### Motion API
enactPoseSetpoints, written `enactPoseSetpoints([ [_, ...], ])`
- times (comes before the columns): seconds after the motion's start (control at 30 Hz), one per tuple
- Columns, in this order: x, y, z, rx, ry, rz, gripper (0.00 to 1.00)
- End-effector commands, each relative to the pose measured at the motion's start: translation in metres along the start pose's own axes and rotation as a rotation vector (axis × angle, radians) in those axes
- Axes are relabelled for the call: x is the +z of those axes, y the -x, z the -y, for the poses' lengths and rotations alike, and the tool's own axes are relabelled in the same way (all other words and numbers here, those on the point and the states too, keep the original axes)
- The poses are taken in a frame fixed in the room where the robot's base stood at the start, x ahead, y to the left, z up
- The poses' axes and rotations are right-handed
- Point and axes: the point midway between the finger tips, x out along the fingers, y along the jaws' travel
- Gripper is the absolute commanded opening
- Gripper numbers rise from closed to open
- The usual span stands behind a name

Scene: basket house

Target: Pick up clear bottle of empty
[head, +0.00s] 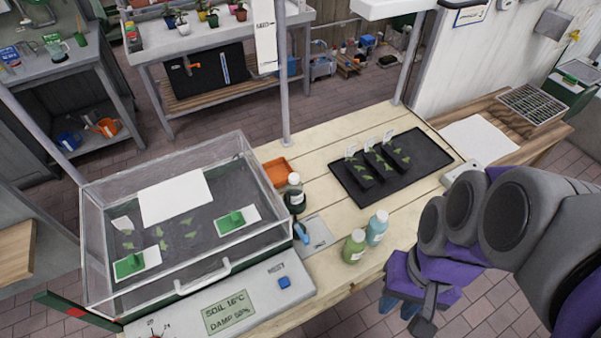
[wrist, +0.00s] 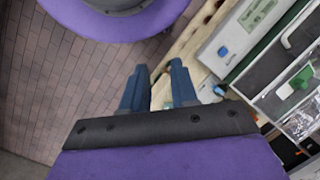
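Three bottles stand upright on the pale plank table in the head view. A green bottle (head: 354,246) and a light-blue bottle (head: 377,227) stand side by side near the front edge, and a dark bottle (head: 295,197) with a white cap stands behind them to the left. I cannot tell which bottle is empty. My gripper (head: 399,306) hangs right of and nearer than the green and light-blue bottles, apart from them. In the wrist view my gripper (wrist: 160,84) has its two blue fingers apart, with no object held between them; the bottles are not clearly visible there.
A clear-walled propagator box (head: 240,262) fills the table's left side, with a control panel (head: 250,300) in front. A black tray (head: 430,150) with seedlings lies at the back right. An orange tray (head: 277,171) and a metal post (head: 283,90) stand behind the bottles.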

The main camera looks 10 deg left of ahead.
Motion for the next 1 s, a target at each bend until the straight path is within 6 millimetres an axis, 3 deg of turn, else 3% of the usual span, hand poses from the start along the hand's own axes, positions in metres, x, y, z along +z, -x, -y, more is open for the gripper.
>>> enactPoseSetpoints([
  [0.3,-0.071,-0.010,0.092,-0.290,-0.095,0.132,0.59],
  [0.63,-0.152,-0.023,0.171,-0.567,-0.312,0.305,0.91],
  [0.87,-0.217,-0.045,0.207,-0.724,-0.526,0.439,0.92],
  [1.0,-0.260,-0.068,0.220,-0.803,-0.682,0.517,0.92],
])
